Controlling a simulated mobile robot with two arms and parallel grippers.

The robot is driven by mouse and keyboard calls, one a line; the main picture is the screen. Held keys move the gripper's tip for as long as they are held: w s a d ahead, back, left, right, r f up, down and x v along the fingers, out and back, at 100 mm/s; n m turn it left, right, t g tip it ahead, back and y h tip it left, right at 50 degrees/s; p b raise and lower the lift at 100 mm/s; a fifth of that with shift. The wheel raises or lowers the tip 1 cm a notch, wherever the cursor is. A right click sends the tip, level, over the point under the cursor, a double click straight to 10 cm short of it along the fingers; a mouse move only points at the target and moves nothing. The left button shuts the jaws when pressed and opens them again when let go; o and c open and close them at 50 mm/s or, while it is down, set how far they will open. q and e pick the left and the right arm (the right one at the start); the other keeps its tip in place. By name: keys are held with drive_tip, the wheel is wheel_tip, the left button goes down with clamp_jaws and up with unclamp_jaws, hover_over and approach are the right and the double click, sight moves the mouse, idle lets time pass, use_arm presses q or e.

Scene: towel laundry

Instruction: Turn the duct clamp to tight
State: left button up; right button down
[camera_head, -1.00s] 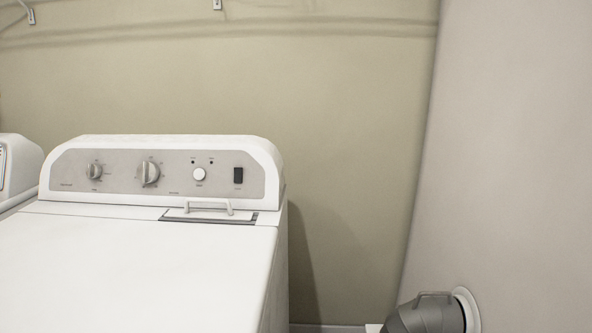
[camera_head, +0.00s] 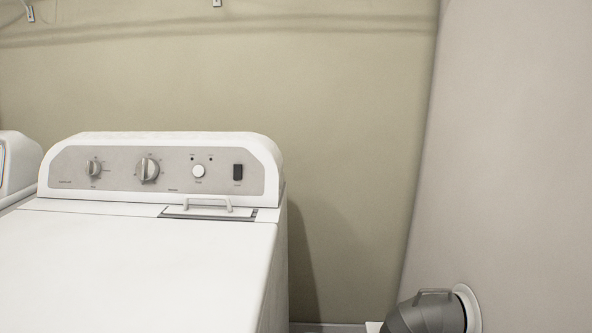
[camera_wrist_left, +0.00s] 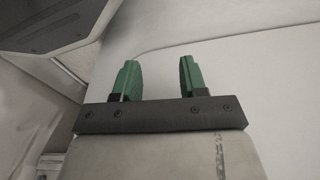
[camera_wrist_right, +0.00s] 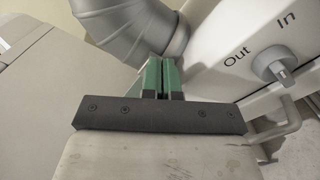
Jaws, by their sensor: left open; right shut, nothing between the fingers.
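A grey ribbed duct (camera_head: 424,316) meets a round white collar (camera_head: 468,308) on the wall at the lower right of the head view. A thin grey loop handle (camera_head: 433,292) stands on top of the duct, probably the duct clamp; I cannot tell its setting. In the right wrist view the duct (camera_wrist_right: 125,22) bends just beyond my right gripper (camera_wrist_right: 162,62), which is shut and empty; I cannot tell whether they touch. My left gripper (camera_wrist_left: 157,68) is open and empty, away from the duct. Neither gripper shows in the head view.
A white machine (camera_head: 130,265) with a dial panel fills the left of the head view. In the right wrist view, a white box (camera_wrist_right: 235,45) marked "Out" and "In" carries a grey knob (camera_wrist_right: 274,64). A pale bar handle (camera_wrist_right: 286,122) lies right of my gripper.

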use_arm(q)
drive_tip(key=shift+w+r+b, duration=0.15)
drive_tip(key=shift+r+b, duration=0.2)
drive_tip(key=shift+r, duration=0.6)
drive_tip(key=shift+w+r+b, duration=0.1)
drive_tip(key=shift+r+b, duration=0.2)
drive_tip(key=shift+r, duration=0.65)
